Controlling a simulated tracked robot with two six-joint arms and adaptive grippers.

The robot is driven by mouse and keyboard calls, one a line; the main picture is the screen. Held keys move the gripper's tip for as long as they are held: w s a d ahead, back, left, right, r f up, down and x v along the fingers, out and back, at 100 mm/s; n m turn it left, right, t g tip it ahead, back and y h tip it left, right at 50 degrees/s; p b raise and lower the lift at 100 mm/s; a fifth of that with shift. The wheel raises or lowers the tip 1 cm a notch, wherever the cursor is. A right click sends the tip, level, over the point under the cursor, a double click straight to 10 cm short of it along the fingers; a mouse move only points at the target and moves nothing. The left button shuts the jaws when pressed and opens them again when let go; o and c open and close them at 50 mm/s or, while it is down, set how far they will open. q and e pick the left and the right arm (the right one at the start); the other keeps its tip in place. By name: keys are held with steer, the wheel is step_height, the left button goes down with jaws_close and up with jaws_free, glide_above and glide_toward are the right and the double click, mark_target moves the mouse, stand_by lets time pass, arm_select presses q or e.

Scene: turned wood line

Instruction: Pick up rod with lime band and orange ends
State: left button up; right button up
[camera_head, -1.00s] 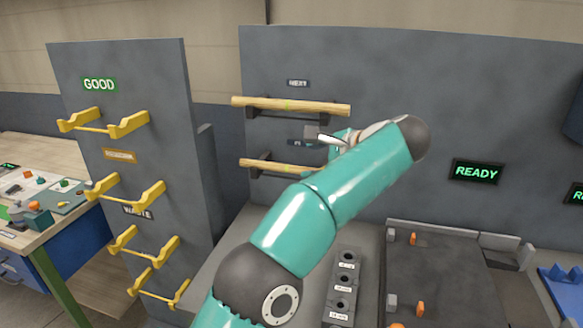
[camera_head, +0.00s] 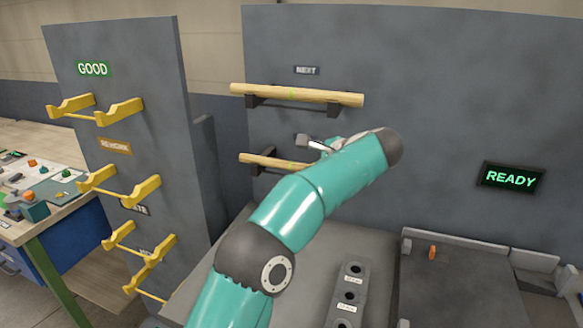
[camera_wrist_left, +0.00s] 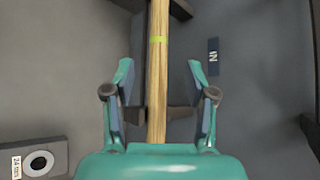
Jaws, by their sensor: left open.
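A pale wooden rod with a lime band (camera_wrist_left: 158,40) runs lengthwise between the fingers of my left gripper (camera_wrist_left: 160,70) in the left wrist view. The fingers are open, one on each side, with gaps to the wood. Its ends are out of that view, so their colour cannot be told. In the head view, a lower rod (camera_head: 262,159) lies on dark brackets, its right part near my left gripper (camera_head: 312,144) and arm. My right gripper is not in view.
A grey panel (camera_head: 430,100) stands behind the rods, with a READY display (camera_head: 511,177). Yellow hooks on a GOOD board (camera_head: 115,60) stand empty at the left. A dark block with holes (camera_head: 350,297) and a grey tray (camera_head: 445,285) are below.

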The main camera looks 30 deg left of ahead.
mark_target(296, 166)
arm_select(q)
steer(key=shift+p+x, duration=0.45)
steer(key=shift+x, duration=3)
steer(key=shift+d+f, duration=0.15)
steer(key=shift+d, duration=0.05)
jaws_close()
